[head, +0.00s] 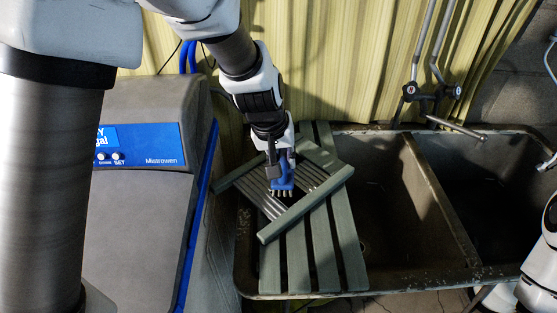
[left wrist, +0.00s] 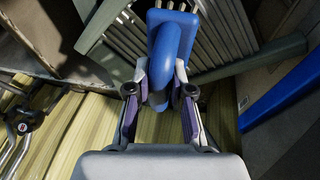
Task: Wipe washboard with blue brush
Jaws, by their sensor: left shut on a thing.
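My left gripper (head: 273,152) is shut on the blue brush (head: 283,180) and holds it over the washboard, bristles toward the ribs. In the left wrist view the gripper (left wrist: 160,92) has its fingers on either side of the blue brush's handle (left wrist: 172,45). The washboard (head: 305,205) is a green-grey frame with metal ribs, lying at an angle on slats; it also shows in the left wrist view (left wrist: 110,22). The bristles are at or just above the ribs; I cannot tell if they touch. My right gripper is not in view; only part of my right arm shows at the right edge.
Green-grey slats (head: 347,240) lie across the left basin of a dark double sink (head: 395,215). A metal faucet (head: 455,125) stands behind it. A grey water softener (head: 140,210) with a blue panel stands at left. Yellow-green curtains (head: 335,70) hang behind.

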